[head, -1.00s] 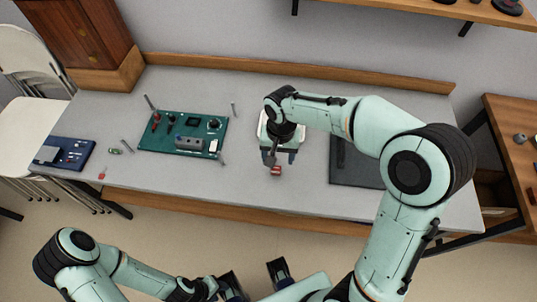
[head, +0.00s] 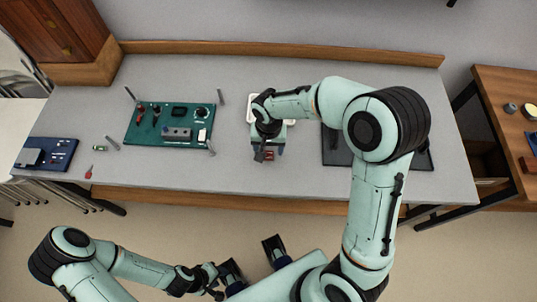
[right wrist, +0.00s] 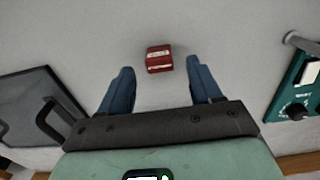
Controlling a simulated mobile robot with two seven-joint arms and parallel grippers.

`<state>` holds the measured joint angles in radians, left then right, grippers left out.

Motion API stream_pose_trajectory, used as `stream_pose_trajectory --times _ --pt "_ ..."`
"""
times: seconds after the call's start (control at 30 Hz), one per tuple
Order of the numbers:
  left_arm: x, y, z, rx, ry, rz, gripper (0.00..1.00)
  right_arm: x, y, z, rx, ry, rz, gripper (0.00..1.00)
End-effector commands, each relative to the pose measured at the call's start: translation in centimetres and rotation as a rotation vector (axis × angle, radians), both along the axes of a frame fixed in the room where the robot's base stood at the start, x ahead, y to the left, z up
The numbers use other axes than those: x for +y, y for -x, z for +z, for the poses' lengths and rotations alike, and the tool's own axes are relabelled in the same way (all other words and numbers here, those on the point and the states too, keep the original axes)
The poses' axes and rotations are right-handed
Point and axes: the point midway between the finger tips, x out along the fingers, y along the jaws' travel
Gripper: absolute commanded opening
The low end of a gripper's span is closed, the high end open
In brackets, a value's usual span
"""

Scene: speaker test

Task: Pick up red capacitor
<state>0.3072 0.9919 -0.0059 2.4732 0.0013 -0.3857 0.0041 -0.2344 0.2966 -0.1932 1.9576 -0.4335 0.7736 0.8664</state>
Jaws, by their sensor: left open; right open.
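The red capacitor (head: 269,156) is a small red block with pale markings, lying on the grey table near its front edge. In the right wrist view, the capacitor (right wrist: 159,58) lies just ahead of the gap between my right fingertips. My right gripper (head: 269,153) is open and empty, pointing down close above it; its blue fingers (right wrist: 160,68) stand to either side and do not grip it. My left gripper (head: 252,259) is open and empty, in front of the table and away from it.
A green circuit board (head: 145,132) lies left of the capacitor, with small posts around it. A blue board (head: 65,146) lies at the far left, near a red screwdriver (head: 89,172). A dark panel (head: 333,157) lies to the right. A white tray (head: 250,104) is partly hidden behind my right gripper.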

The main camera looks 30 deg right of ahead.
Motion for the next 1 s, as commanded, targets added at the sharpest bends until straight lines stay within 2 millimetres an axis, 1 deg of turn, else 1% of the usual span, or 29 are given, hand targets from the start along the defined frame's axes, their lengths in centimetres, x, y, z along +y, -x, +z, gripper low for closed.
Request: stream_pose_trajectory --times 0.03,0.13,0.23,0.4,0.43,0.47,0.5,0.6,0.87,1.0 --pt "0.0 0.0 -0.1 0.0 0.0 0.0 0.44 0.0 0.1 -0.9 0.004 0.001 0.0 0.64" --pt "0.0 0.0 -0.2 0.0 0.0 0.0 0.44 0.0 0.1 -1.9 0.003 0.001 0.0 0.64" --pt "0.0 0.1 -0.2 0.001 0.0 0.0 0.44 0.0 0.0 -2.2 0.0 0.0 -0.001 0.64" --pt "0.0 0.1 -0.2 0.0 0.0 0.0 0.44 0.0 0.0 -2.2 0.0 0.0 -0.001 0.64" --pt "0.0 0.1 -0.2 0.0 0.0 0.0 0.44 0.0 0.0 -2.1 0.0 0.0 -0.001 0.57" --pt "0.0 0.1 -0.2 0.0 0.0 0.0 0.44 0.0 0.0 -2.1 0.0 0.0 -0.001 0.48" --pt "0.0 0.1 -0.2 0.0 0.0 0.0 0.44 0.0 0.0 -2.1 0.0 0.0 -0.001 0.35" --pt "0.0 0.0 -0.2 0.0 0.0 0.0 0.44 0.0 0.0 -2.1 0.0 0.0 -0.001 0.04" --pt "0.0 0.0 -0.2 0.0 0.0 0.0 0.44 0.0 0.0 -2.1 0.0 0.0 -0.001 0.04" --pt "0.0 0.0 -0.1 0.0 0.0 0.0 0.44 0.0 0.0 -1.6 -0.001 0.0 -0.001 0.04"
